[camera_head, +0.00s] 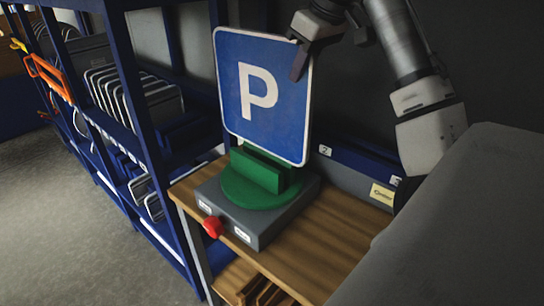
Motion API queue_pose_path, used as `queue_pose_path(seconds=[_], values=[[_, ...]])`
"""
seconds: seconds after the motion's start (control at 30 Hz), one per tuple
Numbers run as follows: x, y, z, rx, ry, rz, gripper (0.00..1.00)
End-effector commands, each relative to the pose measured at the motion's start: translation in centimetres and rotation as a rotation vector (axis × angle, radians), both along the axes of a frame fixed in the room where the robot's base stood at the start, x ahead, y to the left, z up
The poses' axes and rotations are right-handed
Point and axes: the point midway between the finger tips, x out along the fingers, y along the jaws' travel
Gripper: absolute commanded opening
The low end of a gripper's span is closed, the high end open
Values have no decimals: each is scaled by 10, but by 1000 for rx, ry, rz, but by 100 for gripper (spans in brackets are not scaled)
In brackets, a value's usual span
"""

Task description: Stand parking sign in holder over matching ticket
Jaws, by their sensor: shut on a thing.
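The parking sign (262,96), a blue square plate with a white P and a white border, is upright and slightly tilted in the picture. My gripper (299,58) is shut on its upper right edge. The sign's lower edge is directly above or behind a green slotted holder (257,169); I cannot tell whether it sits in the slot. The holder is on a round green disc (245,195) on a grey box. A small yellow ticket (382,194) with unreadable print is at the right, on the rail behind the bench.
The grey box (272,229) has two white labels and a red knob (212,227); it stands on a wooden bench (308,251). A blue rail (352,160) with number tags runs behind. A blue rack (127,75) with sign plates is left. A grey surface fills the lower right.

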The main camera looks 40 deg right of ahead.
Motion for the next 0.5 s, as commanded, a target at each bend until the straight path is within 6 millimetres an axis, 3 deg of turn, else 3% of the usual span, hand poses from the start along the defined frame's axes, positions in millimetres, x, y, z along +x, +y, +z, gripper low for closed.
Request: queue_pose_path(seconds=[0.1, 0.5], values=[[0, 0, -21, 3, -4, 2, 0], [-1, -1, -66, 1, -2, -2, 0]])
